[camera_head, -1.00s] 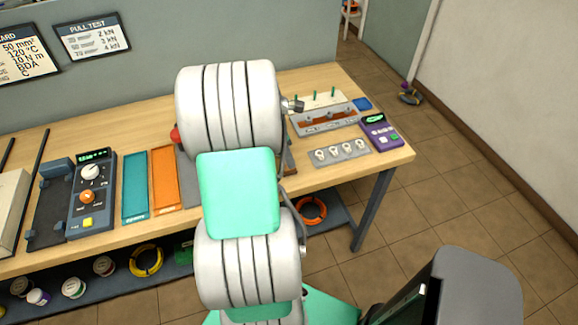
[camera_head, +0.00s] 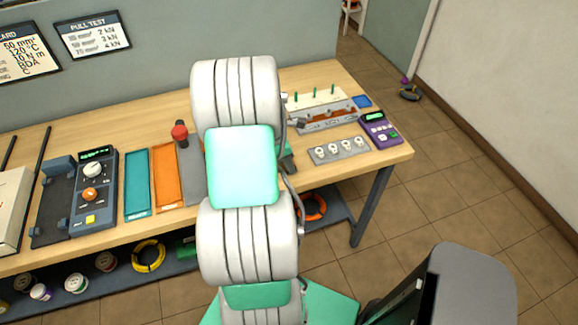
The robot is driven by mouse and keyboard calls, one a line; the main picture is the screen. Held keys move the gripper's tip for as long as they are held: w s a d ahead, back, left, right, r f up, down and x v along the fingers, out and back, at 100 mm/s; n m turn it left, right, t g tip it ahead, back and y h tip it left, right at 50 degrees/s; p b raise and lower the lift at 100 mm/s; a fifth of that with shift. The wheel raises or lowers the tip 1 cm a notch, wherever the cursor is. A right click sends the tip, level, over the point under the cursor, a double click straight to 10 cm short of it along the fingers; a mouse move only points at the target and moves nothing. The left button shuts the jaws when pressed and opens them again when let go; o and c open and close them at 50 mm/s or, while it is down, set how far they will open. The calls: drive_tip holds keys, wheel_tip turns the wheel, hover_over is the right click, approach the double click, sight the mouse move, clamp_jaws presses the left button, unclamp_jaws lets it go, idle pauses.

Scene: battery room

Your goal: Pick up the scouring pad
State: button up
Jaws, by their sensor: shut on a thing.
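I cannot make out the scouring pad anywhere in view. My arm's white and green links stand upright in the middle of the picture and cover part of the workbench (camera_head: 330,179). My gripper is hidden behind these links, so its fingers and anything between them do not show. A small dark and green shape (camera_head: 287,160) peeks out at the right of the arm, and I cannot tell what it is.
A teal tray (camera_head: 137,182) and an orange tray (camera_head: 167,178) lie left of my arm, beside a blue-grey device (camera_head: 92,195). A red knob (camera_head: 180,131) stands nearby. At right are a grey lug strip (camera_head: 340,150), a purple meter (camera_head: 380,130) and a small blue item (camera_head: 362,101).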

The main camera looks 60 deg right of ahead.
clamp_jaws()
drive_tip(key=shift+r+b, duration=0.35)
drive_tip(key=shift+r, duration=0.3)
drive_tip(key=w+a+r+b, duration=0.1)
drive_tip(key=a+r+b, duration=0.1)
drive_tip(key=a+r, duration=0.9)
drive_tip(key=a, duration=0.3)
drive_tip(key=shift+r, duration=0.35)
